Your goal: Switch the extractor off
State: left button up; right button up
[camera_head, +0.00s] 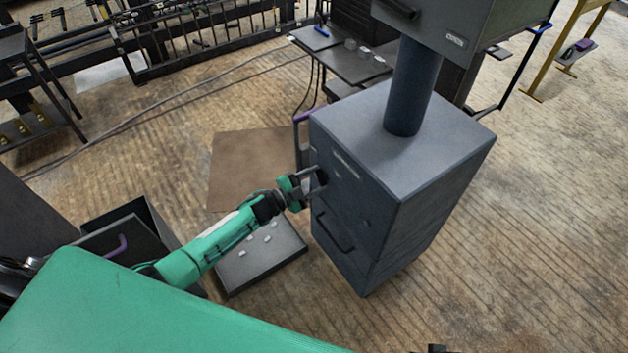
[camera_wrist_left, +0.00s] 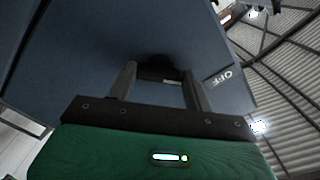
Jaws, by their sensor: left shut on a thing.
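The extractor (camera_head: 440,175) is a dark blue-grey cabinet with a thick round pipe on its top, and its side also fills much of the left wrist view (camera_wrist_left: 75,60). My left gripper (camera_head: 316,179) is at the upper part of its left-facing side. In the left wrist view, my left gripper's two fingers are on either side of a dark switch (camera_wrist_left: 156,70) and shut on it. An "OFF" label (camera_wrist_left: 222,77) lies to the right of the switch. In the head view the gripper mostly hides the switch. My right gripper does not show.
A handle (camera_head: 335,232) sticks out of the cabinet below my gripper. A flat grey tray (camera_head: 262,268) and a brown mat (camera_head: 240,165) lie on the floor to its left. A dark table (camera_head: 345,60) stands behind.

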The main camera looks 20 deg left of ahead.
pick_arm(q)
jog(key=o, duration=1)
jog(key=v, duration=1.4)
jog(key=shift+w, duration=0.1)
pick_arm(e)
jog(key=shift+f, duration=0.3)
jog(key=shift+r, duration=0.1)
pick_arm(q)
jog(key=shift+d+f, duration=0.1)
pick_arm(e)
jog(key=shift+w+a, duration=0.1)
